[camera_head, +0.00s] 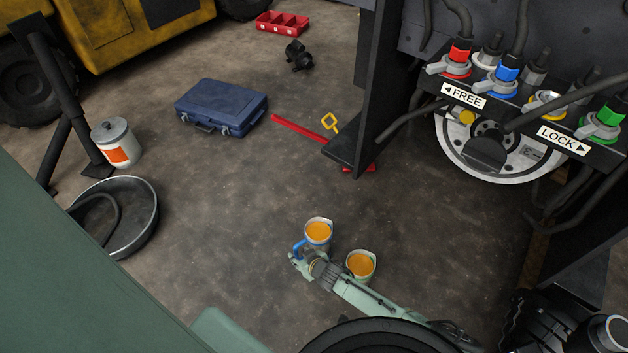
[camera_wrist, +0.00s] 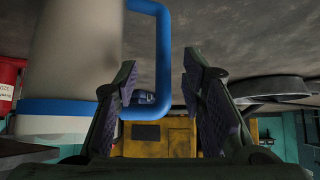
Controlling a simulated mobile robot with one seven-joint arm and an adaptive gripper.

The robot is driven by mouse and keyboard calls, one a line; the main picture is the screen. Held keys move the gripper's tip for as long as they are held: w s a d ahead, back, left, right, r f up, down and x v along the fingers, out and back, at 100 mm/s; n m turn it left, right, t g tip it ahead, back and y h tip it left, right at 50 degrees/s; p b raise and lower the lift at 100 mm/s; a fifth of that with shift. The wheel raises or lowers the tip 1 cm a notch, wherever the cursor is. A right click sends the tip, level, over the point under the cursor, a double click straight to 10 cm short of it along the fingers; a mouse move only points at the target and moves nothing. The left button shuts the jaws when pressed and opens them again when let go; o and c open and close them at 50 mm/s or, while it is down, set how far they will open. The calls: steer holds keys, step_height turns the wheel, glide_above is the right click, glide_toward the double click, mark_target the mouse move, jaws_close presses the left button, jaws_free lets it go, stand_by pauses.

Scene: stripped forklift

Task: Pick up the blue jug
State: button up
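The blue jug (camera_head: 318,233) stands on the floor in the head view, a pale vessel with a blue rim and handle and orange contents. My gripper (camera_head: 311,256) is right beside it, at its near side. In the wrist view the jug's pale wall (camera_wrist: 72,55) fills the left side, inverted, with its blue band low in the picture. Its blue handle (camera_wrist: 164,65) shows in the gap between the fingers of my gripper (camera_wrist: 160,72). The fingers are apart, and I cannot tell how deep the handle lies between them.
A second jug (camera_head: 361,264) with orange contents stands close by at the right, next to my arm. A blue case (camera_head: 221,106), a white can (camera_head: 116,144) and a round pan (camera_head: 122,212) lie farther left. The forklift's black frame (camera_head: 368,90) rises at the right. The middle floor is clear.

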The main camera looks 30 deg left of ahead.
mark_target(297, 254)
steer(key=x, duration=0.4)
steer(key=shift+s+a+f+b, duration=0.2)
steer(key=shift+f+b, duration=0.05)
steer(key=shift+b, duration=0.1)
steer(key=shift+c, duration=0.2)
jaws_close()
steer(key=shift+w+r, duration=0.1)
steer(key=shift+r, duration=0.05)
stand_by(0.5)
